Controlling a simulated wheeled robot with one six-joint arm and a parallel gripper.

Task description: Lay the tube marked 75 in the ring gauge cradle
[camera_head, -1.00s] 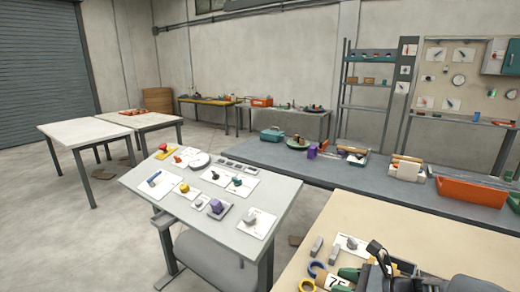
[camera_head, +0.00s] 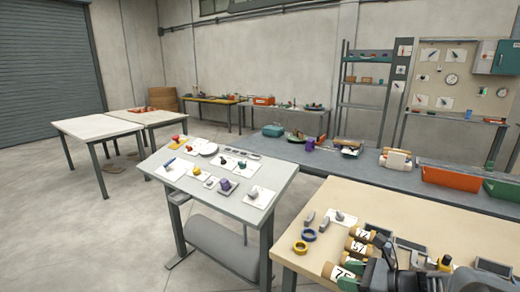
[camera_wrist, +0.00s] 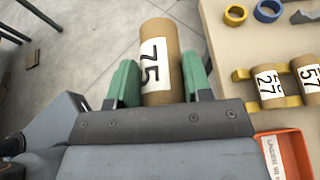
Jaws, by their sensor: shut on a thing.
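The brown cardboard tube marked 75 (camera_wrist: 161,62) is between the green fingers of my gripper (camera_wrist: 160,80) in the wrist view, its black-on-white label facing the camera. My gripper is shut on it and holds it over the floor, just left of the beige table's edge. The tube also shows at the bottom of the head view (camera_head: 338,271). Two other tubes, marked 27 (camera_wrist: 269,86) and 57 (camera_wrist: 308,75), lie across yellow bars (camera_wrist: 292,102) on the beige table. I cannot tell whether these bars are the ring gauge cradle.
A yellow ring (camera_head: 300,248) and a blue ring (camera_head: 309,235) lie near the left edge of the beige table (camera_head: 375,203). A grey sloped table (camera_head: 255,176) with small parts on cards stands to the left. An orange bin (camera_wrist: 283,152) shows low in the wrist view.

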